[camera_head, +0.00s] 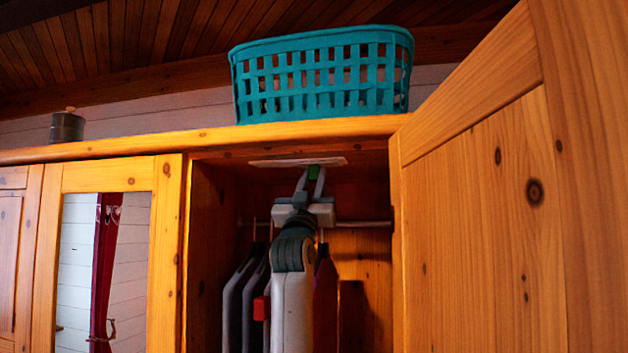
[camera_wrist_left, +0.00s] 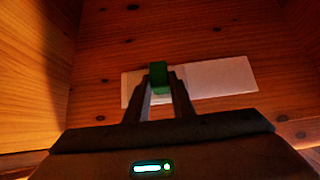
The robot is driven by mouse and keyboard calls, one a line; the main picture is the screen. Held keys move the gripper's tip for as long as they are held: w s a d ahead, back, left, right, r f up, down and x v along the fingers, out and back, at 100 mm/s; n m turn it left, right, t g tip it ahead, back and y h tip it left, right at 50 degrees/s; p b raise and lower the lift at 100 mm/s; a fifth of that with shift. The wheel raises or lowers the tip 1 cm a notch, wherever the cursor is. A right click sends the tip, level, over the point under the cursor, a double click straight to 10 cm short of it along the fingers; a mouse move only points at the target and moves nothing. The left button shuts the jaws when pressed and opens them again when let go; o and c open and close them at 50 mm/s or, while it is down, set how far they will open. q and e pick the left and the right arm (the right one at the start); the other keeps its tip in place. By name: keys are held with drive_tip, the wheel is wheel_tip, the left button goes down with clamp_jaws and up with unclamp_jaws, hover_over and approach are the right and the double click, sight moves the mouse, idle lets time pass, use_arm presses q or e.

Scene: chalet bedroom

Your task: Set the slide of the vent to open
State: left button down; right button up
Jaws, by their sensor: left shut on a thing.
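The vent (camera_head: 270,162) is a pale flat plate on the ceiling inside the open wardrobe. In the left wrist view the vent (camera_wrist_left: 222,77) is a white rectangle on the wood, with a green slide knob (camera_wrist_left: 158,74) toward its left part. My left gripper (camera_head: 311,176) reaches up into the wardrobe. In the left wrist view my left gripper (camera_wrist_left: 159,90) has its fingers shut on the green knob. The fingers and knob hide part of the plate. The slide's exact setting cannot be told. My right gripper is not in view.
Garments on hangers (camera_head: 240,295) hang from a rail (camera_head: 360,224) beside and behind my left arm. The open wooden door (camera_head: 480,210) stands at the right. A teal basket (camera_head: 322,108) and a dark canister (camera_head: 66,127) stand on top of the wardrobe. A mirrored door (camera_head: 110,175) is at the left.

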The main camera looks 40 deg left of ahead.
use_arm(q)
drive_tip(key=s+a, duration=0.1)
drive_tip(key=a, duration=0.1)
drive_tip(key=s+a+b, duration=0.1)
drive_tip(key=s+a, duration=0.1)
drive_tip(key=a, duration=0.1)
drive_tip(key=s+a, duration=0.1)
drive_tip(key=a, duration=0.2)
drive_tip(key=shift+s+a, duration=0.1)
drive_tip(key=shift+s, duration=0.15)
drive_tip(key=c, duration=1.8)
unclamp_jaws()
drive_tip(key=shift+o, duration=1.4)
drive_tip(key=shift+s+a, duration=0.1)
drive_tip(key=shift+a, duration=0.05)
